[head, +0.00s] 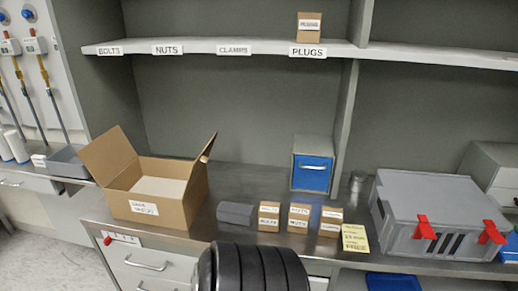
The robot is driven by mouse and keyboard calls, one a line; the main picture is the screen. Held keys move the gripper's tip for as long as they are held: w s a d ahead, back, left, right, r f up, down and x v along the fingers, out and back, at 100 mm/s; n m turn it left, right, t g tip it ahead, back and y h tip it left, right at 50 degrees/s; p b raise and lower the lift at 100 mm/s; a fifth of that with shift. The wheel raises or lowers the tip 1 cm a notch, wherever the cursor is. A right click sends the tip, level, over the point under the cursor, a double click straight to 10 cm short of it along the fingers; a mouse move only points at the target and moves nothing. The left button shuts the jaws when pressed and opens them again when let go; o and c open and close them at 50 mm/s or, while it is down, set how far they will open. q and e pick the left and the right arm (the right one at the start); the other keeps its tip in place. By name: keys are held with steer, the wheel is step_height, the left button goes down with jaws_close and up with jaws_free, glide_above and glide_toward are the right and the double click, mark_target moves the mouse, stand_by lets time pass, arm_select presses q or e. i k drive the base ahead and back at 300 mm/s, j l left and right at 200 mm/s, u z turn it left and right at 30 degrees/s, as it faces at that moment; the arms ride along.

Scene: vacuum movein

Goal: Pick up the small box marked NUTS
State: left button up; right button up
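The small brown box marked NUTS (299,219) stands upright on the metal bench top, near its front edge, in the head view. It is the middle one of a row of three small boxes. The box marked BOLTS (269,217) is just left of it, and a box that seems to be marked CLAMPS (331,221) is just right of it. Neither of my grippers is in view. A black ribbed part, probably of my own arm, shows at the bottom centre, in front of the bench.
An open cardboard box (181,214) and a dark grey block (236,213) lie left. A yellow note (355,238) and grey case with red latches (420,195) are right. A blue-fronted bin (312,174) stands behind. The labelled shelf (200,46) above holds one small box (310,27).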

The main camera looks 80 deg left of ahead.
mark_target(299, 217)
steer(key=u, duration=2.25)
